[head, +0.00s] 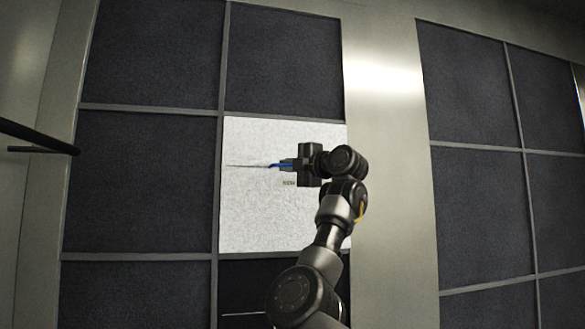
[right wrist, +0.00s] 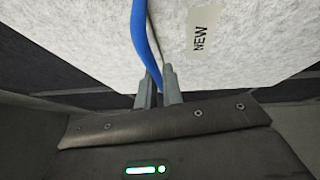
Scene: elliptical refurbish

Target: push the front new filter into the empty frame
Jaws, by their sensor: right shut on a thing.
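The new filter (head: 262,212) is a white, fibrous square panel in the middle of the head view. It lines up with one cell of the dark filter wall; I cannot tell how deep it sits. A label reading NEW (right wrist: 201,40) shows on its face in the right wrist view. My right gripper (head: 279,165) is in front of the white panel. In the right wrist view its fingers (right wrist: 157,82) are shut on a thin blue strip (right wrist: 141,38) that runs along the white face. The finger contact is partly hidden. My left gripper is not in view.
Dark filter panels (head: 145,180) in grey frames surround the white one. A very dark cell (head: 245,275) with thin lines lies below it, partly behind my right arm. A metal pillar (head: 390,200) stands at right, with another panel grid (head: 485,190) beyond. A black bar (head: 40,150) juts in at left.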

